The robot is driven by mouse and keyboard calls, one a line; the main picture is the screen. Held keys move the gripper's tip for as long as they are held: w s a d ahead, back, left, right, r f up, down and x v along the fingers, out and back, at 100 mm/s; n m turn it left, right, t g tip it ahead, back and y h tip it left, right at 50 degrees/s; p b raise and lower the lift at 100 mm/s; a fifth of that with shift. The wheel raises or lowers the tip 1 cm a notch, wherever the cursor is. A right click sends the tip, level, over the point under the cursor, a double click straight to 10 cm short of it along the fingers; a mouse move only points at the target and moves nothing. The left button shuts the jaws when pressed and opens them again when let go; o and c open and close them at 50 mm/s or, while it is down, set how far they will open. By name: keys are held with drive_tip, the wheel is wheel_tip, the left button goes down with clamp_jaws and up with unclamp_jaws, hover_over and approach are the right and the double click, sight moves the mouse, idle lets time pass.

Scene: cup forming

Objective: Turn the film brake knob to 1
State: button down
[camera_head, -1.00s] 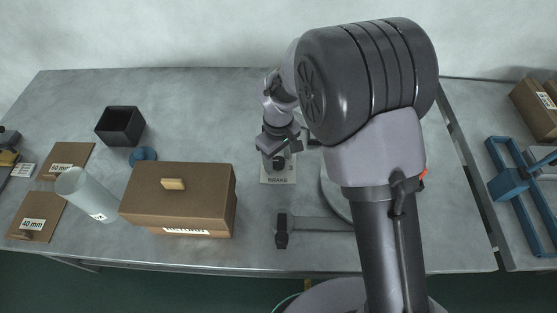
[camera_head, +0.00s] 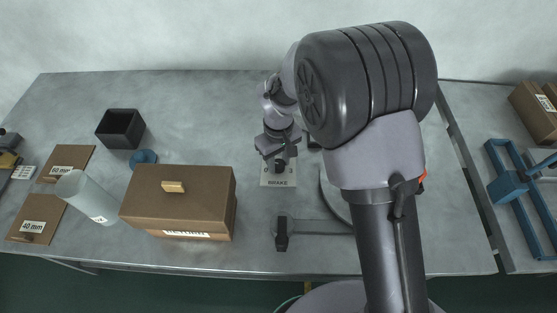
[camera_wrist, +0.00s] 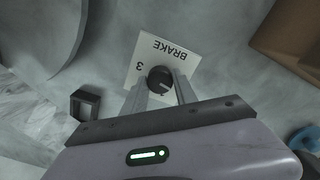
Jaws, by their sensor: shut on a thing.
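The film brake knob (camera_wrist: 160,80) is a round black dial with a light pointer mark, set on a white plate (camera_wrist: 143,52) labelled BRAKE. In the wrist view the plate appears upside down and a figure 3 shows beside the knob; other figures are hidden by my gripper. In the head view the knob (camera_head: 279,163) shows partly under my gripper (camera_head: 279,158), with the plate (camera_head: 279,183) in front of it. My gripper (camera_wrist: 160,86) is shut on the knob, a finger on each side. I cannot read clearly which figure the pointer faces.
A brown lidded box (camera_head: 180,205) stands left of the brake plate. A black lever-like part (camera_head: 283,232) lies in front of it. A dark open bin (camera_head: 121,128), a blue ring (camera_head: 143,157) and a pale cylinder (camera_head: 88,197) are farther left.

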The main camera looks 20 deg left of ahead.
sight(279, 164)
drive_tip(key=m, duration=0.5)
drive_tip(key=shift+m, duration=2.4)
drive_tip(key=c, duration=1)
unclamp_jaws()
drive_tip(key=shift+o, duration=0.2)
wheel_tip(279, 164, up, 18)
drive_tip(key=p, duration=0.6)
drive_tip(key=shift+f, duration=0.25)
